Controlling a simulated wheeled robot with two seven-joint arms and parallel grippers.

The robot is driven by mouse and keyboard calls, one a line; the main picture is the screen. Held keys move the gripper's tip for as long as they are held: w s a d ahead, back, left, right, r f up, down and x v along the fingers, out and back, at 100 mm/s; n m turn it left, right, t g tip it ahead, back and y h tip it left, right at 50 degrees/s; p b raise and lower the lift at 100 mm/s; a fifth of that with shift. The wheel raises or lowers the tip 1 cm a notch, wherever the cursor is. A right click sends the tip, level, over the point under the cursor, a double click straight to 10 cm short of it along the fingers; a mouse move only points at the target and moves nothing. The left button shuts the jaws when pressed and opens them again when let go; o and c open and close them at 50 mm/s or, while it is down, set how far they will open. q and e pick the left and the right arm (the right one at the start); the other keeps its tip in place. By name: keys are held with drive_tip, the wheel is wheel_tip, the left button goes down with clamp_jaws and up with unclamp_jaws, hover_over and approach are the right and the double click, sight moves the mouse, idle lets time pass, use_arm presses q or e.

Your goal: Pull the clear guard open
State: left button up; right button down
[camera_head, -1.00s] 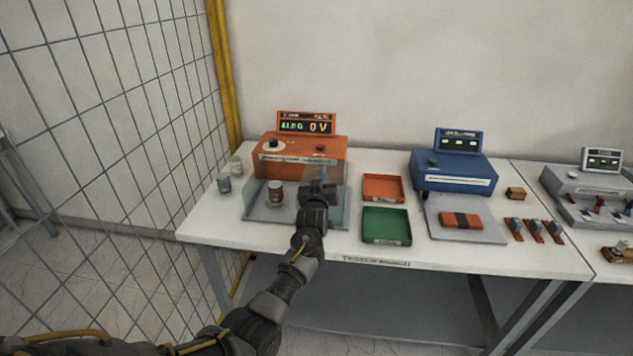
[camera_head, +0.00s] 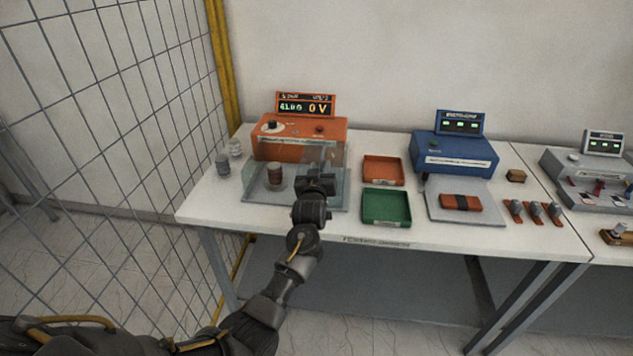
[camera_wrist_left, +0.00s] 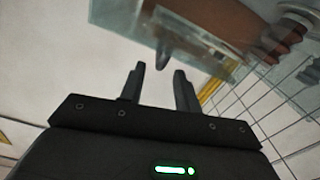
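The clear guard (camera_head: 339,164) stands over the grey base plate in front of the orange tester (camera_head: 300,137). A brown-and-grey bushing (camera_head: 275,176) stands inside it. My left gripper (camera_head: 320,180) is at the front right of the guard and hides part of it. In the left wrist view, the two fingers (camera_wrist_left: 160,77) are apart with nothing seen clamped between them. A dark grey handle-like piece (camera_wrist_left: 163,52) on the clear panel (camera_wrist_left: 205,40) lies just beyond the fingertips. Whether the fingers touch it I cannot tell. My right gripper is not in view.
Two grey bushings (camera_head: 223,164) stand left of the tester. An orange tray (camera_head: 383,170) and a green tray (camera_head: 386,207) lie right of the guard. A blue tester (camera_head: 453,160) stands farther right. A wire mesh fence (camera_head: 120,120) borders the left side.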

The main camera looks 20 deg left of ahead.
use_arm(q)
drive_tip(key=b+v, duration=0.1)
drive_tip(key=v, duration=0.5)
drive_tip(key=shift+s, duration=0.35)
